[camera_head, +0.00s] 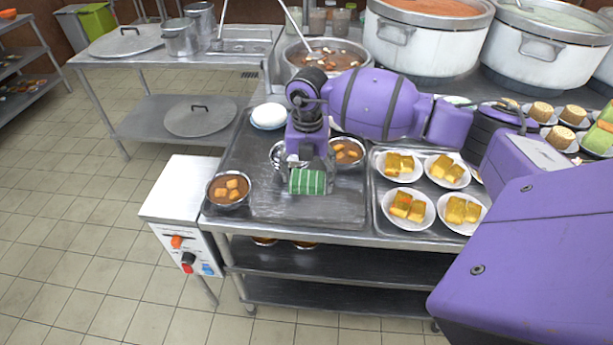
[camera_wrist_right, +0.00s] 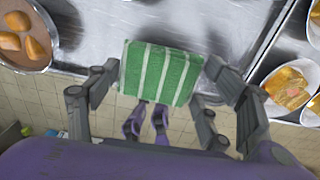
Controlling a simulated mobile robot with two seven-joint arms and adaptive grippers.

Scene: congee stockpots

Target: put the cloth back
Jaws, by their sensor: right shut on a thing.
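The green cloth with white stripes (camera_head: 307,182) is folded into a block. My right gripper (camera_head: 308,172) is shut on it, over the metal tray (camera_head: 280,212) near the front of the steel table. In the right wrist view the cloth (camera_wrist_right: 160,73) sits between the two fingers of the right gripper (camera_wrist_right: 162,82), overlapping the table's front edge with floor seen beyond. I cannot tell whether the cloth touches the surface below. My left gripper is not in view.
A bowl of brown soup (camera_head: 229,188) stands left of the gripper, and another soup bowl (camera_head: 347,152) stands close behind on the right. Several plates of yellow cakes (camera_head: 404,205) fill the tray at right. A white control box (camera_head: 183,205) adjoins the table's left end.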

